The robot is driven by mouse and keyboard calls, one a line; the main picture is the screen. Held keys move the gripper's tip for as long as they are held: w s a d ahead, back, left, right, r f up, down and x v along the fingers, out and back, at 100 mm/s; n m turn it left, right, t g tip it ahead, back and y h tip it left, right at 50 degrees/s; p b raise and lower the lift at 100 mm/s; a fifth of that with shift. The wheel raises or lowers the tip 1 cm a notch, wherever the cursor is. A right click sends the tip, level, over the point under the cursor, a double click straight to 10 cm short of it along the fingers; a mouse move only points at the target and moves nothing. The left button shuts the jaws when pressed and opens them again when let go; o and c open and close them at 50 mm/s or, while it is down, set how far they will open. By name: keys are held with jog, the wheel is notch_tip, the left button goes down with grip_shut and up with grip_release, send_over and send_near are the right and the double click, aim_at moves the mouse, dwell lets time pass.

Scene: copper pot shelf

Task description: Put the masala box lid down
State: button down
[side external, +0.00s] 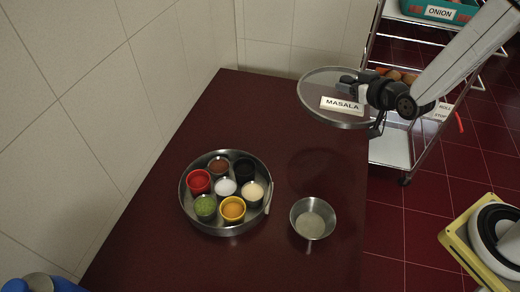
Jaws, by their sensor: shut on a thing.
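The masala box lid (318,90) is a round, shiny metal disc with a white "MASALA" label on its side. My gripper (352,84) is shut on the lid, near its top middle. The lid is held above the far right part of the dark red counter (245,105), apart from it, with a dark round shadow on the counter below. The open masala box (184,208) is a round steel tray on the counter, left of and nearer than the lid. It holds several small cups of coloured spices.
A steel bowl (313,219) with pale contents stands right of the masala box. The counter's back and middle right are clear. A wheeled rack (390,150) stands beyond the right edge. A tiled wall (100,100) borders the left side. A blue object (60,285) is at lower left.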

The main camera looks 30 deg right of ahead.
aim_at(319, 102)
jog(key=shift+a, duration=0.1)
jog(key=shift+w+a+r+n+y, duration=0.2)
jog(key=shift+a+n+y, duration=0.2)
jog(key=shift+a+y, duration=0.15)
jog(key=a+n+y, duration=0.1)
jog(key=a, duration=0.1)
jog(key=a+n+y, duration=0.1)
jog(key=a, duration=0.1)
jog(key=a+r+n+g+y, duration=0.1)
jog(key=a+y, duration=0.1)
jog(key=a, duration=0.1)
jog(key=shift+w+r+n, duration=0.1)
jog(key=shift+w+n, duration=0.1)
jog(key=shift+n, duration=0.1)
jog(key=s+a+n+g+y, duration=0.8)
jog(key=s+a+n+g, duration=0.6)
jog(key=a, duration=0.3)
jog(key=shift+a+f+n, duration=0.15)
jog(key=shift+f+n, duration=0.05)
jog(key=shift+n, duration=0.2)
jog(key=shift+w+y, duration=0.1)
jog(key=shift+y, duration=0.15)
